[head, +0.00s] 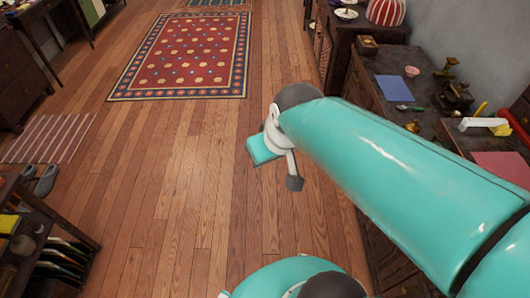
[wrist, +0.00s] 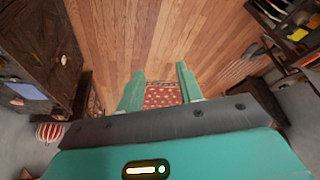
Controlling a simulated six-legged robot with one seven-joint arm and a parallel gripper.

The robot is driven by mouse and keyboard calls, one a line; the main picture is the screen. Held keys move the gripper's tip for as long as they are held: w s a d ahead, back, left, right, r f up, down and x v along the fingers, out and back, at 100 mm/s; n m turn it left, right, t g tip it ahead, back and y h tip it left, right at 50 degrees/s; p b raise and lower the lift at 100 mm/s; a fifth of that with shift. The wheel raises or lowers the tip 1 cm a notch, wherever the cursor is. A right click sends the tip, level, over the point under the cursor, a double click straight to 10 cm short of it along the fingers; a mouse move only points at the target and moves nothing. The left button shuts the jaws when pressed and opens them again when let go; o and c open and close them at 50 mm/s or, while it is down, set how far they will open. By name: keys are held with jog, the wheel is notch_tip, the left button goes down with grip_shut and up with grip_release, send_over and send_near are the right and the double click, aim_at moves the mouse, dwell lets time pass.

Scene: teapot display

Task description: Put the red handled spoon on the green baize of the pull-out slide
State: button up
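My gripper (head: 277,166) hangs over the bare floor left of the dark cabinet (head: 385,65). In the wrist view my gripper (wrist: 160,72) has its two teal fingers spread apart, with only floor and rug between them. I cannot pick out a red handled spoon for certain in either view. No green baize or pull-out slide is clearly visible; my arm hides part of the cabinet front.
The cabinet top also holds a blue sheet (head: 397,88), a pink cup (head: 411,71), dark metalware (head: 455,97) and a red sheet (head: 503,167). A red patterned rug (head: 185,55) lies ahead. A low shelf (head: 25,245) stands at left. The middle floor is clear.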

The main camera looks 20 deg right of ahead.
jog(key=shift+m+t, duration=0.4)
jog(key=shift+t, duration=0.1)
jog(key=s+r, duration=0.1)
jog(key=s+a+r, duration=0.1)
jog(key=r, duration=0.1)
jog(key=s+a+r, duration=0.1)
jog(key=shift+s+r, duration=0.15)
jog(key=shift+r, duration=0.1)
